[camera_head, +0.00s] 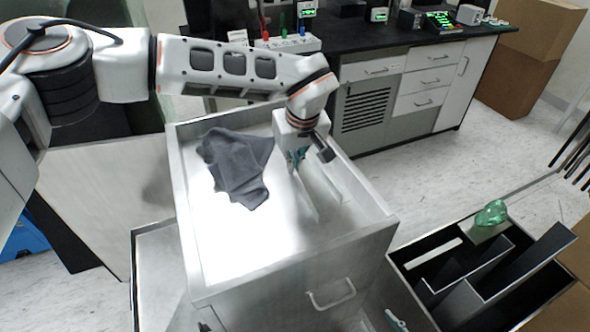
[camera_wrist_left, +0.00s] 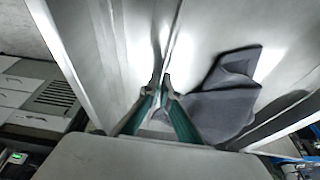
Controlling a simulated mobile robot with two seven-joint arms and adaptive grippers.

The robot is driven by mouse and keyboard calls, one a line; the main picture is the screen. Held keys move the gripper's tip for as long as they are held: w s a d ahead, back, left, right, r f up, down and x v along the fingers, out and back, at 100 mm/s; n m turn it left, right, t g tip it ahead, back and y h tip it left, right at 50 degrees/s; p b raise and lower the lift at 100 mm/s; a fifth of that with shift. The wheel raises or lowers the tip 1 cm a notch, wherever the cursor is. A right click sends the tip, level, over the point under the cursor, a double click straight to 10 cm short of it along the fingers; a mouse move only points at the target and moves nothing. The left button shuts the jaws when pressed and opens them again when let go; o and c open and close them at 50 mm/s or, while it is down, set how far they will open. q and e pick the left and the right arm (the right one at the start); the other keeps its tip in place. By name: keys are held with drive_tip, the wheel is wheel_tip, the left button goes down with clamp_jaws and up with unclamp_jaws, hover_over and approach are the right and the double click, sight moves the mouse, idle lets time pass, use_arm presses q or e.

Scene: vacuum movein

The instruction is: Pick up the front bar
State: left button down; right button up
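My left gripper (camera_head: 298,161) reaches down into the right part of an open grey drawer (camera_head: 184,215). Thin pale bars lie there; one bar (camera_head: 305,195) runs from the fingertips toward the drawer's front, and another strip (camera_head: 333,186) shows to its right. In the left wrist view the gripper's fingertips (camera_wrist_left: 162,82) are close together on the end of a thin bar (camera_wrist_left: 157,45). The contact is small and partly hidden. Which bar is the front one is hard to tell.
A dark grey cloth (camera_head: 237,165) lies in the drawer left of the gripper, also in the left wrist view (camera_wrist_left: 222,100). A black divided bin (camera_head: 425,262) with a green crumpled item (camera_head: 491,213) stands at right. A black-topped bench (camera_head: 400,45) stands behind. Floor between is clear.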

drive_tip(key=shift+s+f, duration=0.1)
use_arm(q)
drive_tip(key=shift+r, duration=0.1)
drive_tip(key=shift+r, duration=0.25)
wheel_tip(320, 180, up, 19)
drive_tip(key=p, duration=0.2)
drive_tip(key=shift+r, duration=0.2)
use_arm(e)
drive_tip(key=shift+s+a+r, duration=0.2)
drive_tip(key=shift+a+r, duration=0.05)
drive_tip(key=shift+r, duration=0.3)
